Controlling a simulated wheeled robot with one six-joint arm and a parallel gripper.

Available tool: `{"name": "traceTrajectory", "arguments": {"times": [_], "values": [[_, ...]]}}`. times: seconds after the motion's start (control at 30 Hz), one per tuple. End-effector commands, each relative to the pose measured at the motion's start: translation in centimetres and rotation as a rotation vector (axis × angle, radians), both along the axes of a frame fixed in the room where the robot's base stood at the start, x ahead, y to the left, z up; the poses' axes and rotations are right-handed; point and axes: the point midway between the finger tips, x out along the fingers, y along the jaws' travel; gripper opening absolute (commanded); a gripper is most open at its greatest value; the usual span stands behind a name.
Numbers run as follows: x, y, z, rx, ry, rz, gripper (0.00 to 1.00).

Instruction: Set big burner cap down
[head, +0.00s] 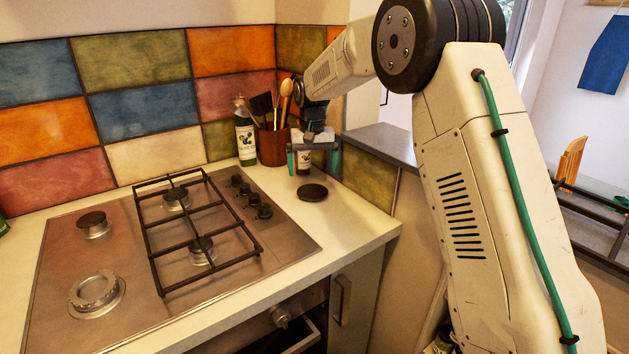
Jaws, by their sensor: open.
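The big burner cap (312,192), a flat dark disc, lies on the pale counter to the right of the hob. My gripper (314,168) is above and slightly behind it in the picture, pointing down, with its teal fingers apart. Nothing shows between the fingers except a small labelled bottle (303,166) that appears to stand behind them. The gripper and the cap look apart. The hob (135,270) has a large burner (96,292) at its front left with a bare metal ring and no cap on it.
A black pan grate (205,205) covers the hob's right burners. A smaller capped burner (93,225) is at the back left. Knobs (250,197) line the hob's right side. A green bottle (246,135) and a utensil pot (273,146) stand by the tiled wall.

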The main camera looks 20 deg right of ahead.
Motion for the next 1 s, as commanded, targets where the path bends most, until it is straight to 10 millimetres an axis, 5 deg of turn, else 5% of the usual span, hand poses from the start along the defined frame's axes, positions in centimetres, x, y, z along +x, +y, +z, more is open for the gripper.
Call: {"name": "traceTrajectory", "arguments": {"times": [0.2, 0.63, 0.77, 1.0], "values": [[0.0, 0.0, 4.0, 0.0, -0.002, 0.0, 1.0], [-1.0, -0.1, 6.4, 0.0, -0.004, 0.003, 1.0], [-4.1, -0.4, 8.9, 0.001, -0.014, 0.013, 1.0], [-13.5, -1.2, 13.8, -0.001, -0.035, 0.043, 1.0]]}}
